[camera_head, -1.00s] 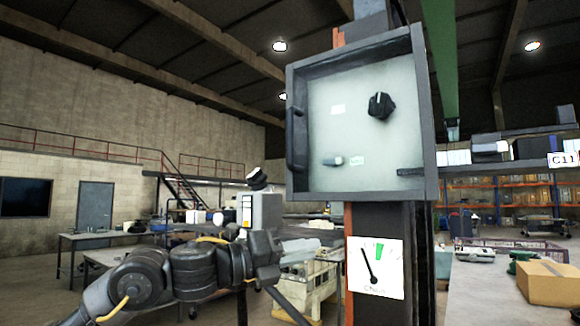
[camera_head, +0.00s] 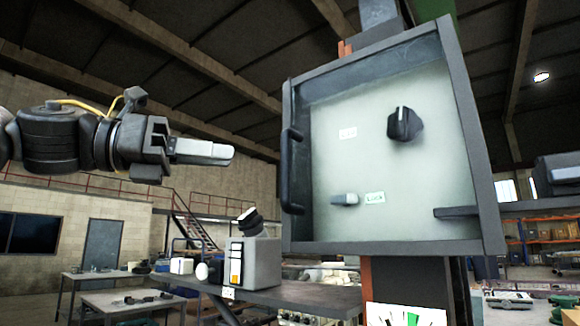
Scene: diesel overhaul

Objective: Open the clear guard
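The clear guard (camera_head: 350,190) is a see-through panel in a dark frame over a pale control box. It looks shut. Its dark handle (camera_head: 291,170) stands upright on the left side of the frame. Behind the panel are a black knob (camera_head: 404,125) and a small grey lever (camera_head: 344,199) beside a "LOCK" label. My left gripper (camera_head: 225,153) is left of the handle, pointing right toward it and apart from it. Its fingers overlap from this side, so their gap cannot be seen.
The box is fixed to an upright post (camera_head: 412,280) with a gauge card (camera_head: 405,315) at the bottom edge. A grey device (camera_head: 254,262) stands on a bench below my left gripper. The space between my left gripper and the handle is clear.

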